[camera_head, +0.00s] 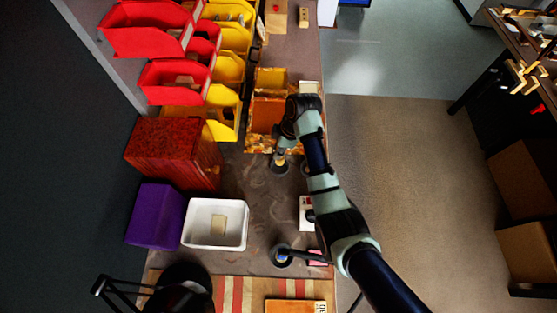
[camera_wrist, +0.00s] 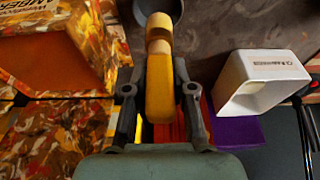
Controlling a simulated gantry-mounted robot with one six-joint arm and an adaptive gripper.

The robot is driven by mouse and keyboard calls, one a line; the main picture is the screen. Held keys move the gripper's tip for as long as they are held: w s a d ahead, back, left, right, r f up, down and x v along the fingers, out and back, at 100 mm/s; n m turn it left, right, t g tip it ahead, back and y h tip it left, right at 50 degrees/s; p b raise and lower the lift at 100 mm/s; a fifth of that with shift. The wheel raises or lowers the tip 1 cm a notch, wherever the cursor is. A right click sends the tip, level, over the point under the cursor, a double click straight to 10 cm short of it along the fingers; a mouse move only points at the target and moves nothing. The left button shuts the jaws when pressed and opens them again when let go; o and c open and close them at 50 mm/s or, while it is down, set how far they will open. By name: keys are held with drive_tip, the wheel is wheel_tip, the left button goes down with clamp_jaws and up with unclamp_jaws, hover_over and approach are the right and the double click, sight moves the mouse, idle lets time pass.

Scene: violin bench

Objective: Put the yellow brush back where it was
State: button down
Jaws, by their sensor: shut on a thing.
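The yellow brush (camera_wrist: 160,95) has a thick yellow body and a paler band towards its far end. My gripper (camera_wrist: 160,88) is shut on it, with one finger on each side, in the wrist view. The far end of the brush overlaps a round grey cup (camera_wrist: 175,8) at the top of that view; I cannot tell whether it is inside or above it. In the head view my gripper (camera_head: 283,155) is over the bench below the orange patterned boxes, with a bit of yellow beneath it. The brush is mostly hidden there.
A white bin (camera_head: 187,238) holding a pale block stands beside a purple box (camera_head: 155,215) and a dark red box (camera_head: 172,150). An orange patterned box (camera_head: 266,110) is near my gripper. Yellow bins (camera_head: 222,118) line the back. Bare bench (camera_head: 258,205) lies between.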

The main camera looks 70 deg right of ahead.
drive_tip(key=shift+f+b, duration=0.6)
drive_tip(key=shift+f, duration=2.3)
drive_tip(key=shift+f, duration=0.1)
drive_tip(key=c, duration=1)
unclamp_jaws()
drive_tip(key=p+v, duration=0.3)
drive_tip(key=v, duration=0.9)
drive_tip(key=shift+d, duration=0.1)
drive_tip(key=shift+w, duration=0.15)
